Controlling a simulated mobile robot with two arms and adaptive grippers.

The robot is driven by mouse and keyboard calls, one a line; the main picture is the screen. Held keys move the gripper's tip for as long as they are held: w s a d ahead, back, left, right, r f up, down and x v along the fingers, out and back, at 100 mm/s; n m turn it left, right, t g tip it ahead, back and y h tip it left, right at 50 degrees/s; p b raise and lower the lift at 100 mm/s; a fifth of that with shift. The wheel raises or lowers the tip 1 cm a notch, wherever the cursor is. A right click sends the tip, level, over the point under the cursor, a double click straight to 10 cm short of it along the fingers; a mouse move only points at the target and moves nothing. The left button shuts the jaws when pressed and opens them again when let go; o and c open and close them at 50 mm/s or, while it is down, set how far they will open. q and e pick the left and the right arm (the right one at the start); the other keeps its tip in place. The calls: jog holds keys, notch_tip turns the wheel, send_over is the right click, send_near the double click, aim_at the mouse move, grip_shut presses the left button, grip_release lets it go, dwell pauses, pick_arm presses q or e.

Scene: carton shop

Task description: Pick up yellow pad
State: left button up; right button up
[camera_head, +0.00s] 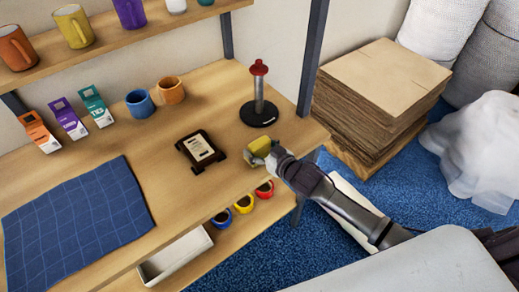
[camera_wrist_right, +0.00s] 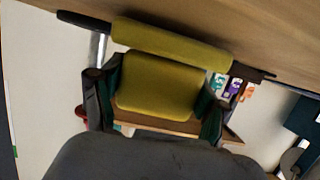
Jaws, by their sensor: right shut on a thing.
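The yellow pad (camera_head: 259,147) is at the right end of the wooden bench top, at the tip of my right gripper (camera_head: 271,160). In the right wrist view, the yellow pad (camera_wrist_right: 156,88) sits between the green-lined fingers of my right gripper (camera_wrist_right: 158,92), which is shut on it. A yellow bar with dark ends (camera_wrist_right: 170,43) lies just beyond the pad there; I cannot tell if the two are joined. Whether the pad touches the bench is unclear. My left gripper is not in view.
On the bench (camera_head: 215,95) are a dark plaque (camera_head: 200,151), a red-topped stand (camera_head: 259,95), two mugs, three cartons and a blue mat (camera_head: 75,212). Stacked cardboard (camera_head: 372,95) stands right.

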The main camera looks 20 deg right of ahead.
aim_at(262, 142)
jog(key=r, duration=0.3)
jog(key=shift+s+d+r+b, duration=0.2)
jog(key=shift+d+r+b, duration=0.15)
jog(key=shift+d+r, duration=0.05)
jog(key=s+d+r+b, duration=0.1)
jog(key=s+d+r, duration=0.5)
jog(key=d, duration=0.2)
jog(key=shift+s+d+r+b, duration=0.25)
jog(key=shift+d+r+b, duration=0.05)
jog(key=shift+d, duration=0.05)
jog(key=o, duration=0.5)
jog(key=c, duration=0.4)
jog(key=shift+o, duration=0.2)
